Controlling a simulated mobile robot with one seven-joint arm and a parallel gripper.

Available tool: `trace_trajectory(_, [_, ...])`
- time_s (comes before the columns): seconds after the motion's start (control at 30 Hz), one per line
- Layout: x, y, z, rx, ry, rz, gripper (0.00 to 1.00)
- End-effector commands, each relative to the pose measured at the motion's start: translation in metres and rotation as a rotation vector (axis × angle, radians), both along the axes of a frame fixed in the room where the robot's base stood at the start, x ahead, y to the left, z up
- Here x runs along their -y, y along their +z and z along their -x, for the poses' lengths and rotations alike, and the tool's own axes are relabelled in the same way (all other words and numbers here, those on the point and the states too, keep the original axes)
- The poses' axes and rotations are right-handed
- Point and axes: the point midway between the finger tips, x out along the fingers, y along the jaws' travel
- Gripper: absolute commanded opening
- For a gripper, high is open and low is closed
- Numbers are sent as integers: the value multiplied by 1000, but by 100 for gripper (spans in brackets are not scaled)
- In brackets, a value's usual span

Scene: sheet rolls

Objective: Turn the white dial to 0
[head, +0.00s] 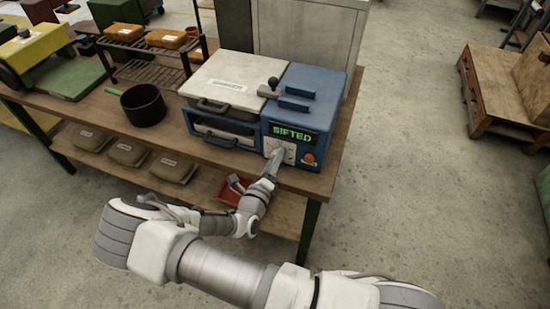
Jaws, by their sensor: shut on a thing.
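The white dial panel (288,152) is on the front of the blue machine (310,97), below a green display (291,134) that reads "SIFTED". My gripper (275,157) is at the front of this panel, shut on the dial, seen only in the head view. The gripper and wrist hide most of the dial, so its pointer and setting cannot be read. An orange-red button (309,158) sits just right of the dial panel.
A white-lidded unit (225,80) joins the machine's left side on the wooden table (170,138). A dark pot (144,106) stands further left. A red tray (232,190) and tan packs (127,152) lie on the lower shelf. The floor at right is clear near the table.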

Motion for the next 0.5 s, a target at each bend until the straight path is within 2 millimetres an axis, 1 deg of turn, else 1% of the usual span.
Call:
trace_trajectory(0.07, [1, -1, 1, -4, -1, 2, 0])
trace_trajectory(0.1, [1, -1, 1, -4, -1, 2, 59])
trace_trajectory(0.17, [1, -1, 1, -3, -1, 2, 69])
trace_trajectory(0.2, [1, -1, 0, -2, -1, 1, 77])
trace_trajectory(0.23, [1, -1, 0, -2, -1, 1, 82])
trace_trajectory(0.5, [0, 0, 0, -1, 0, 0, 82])
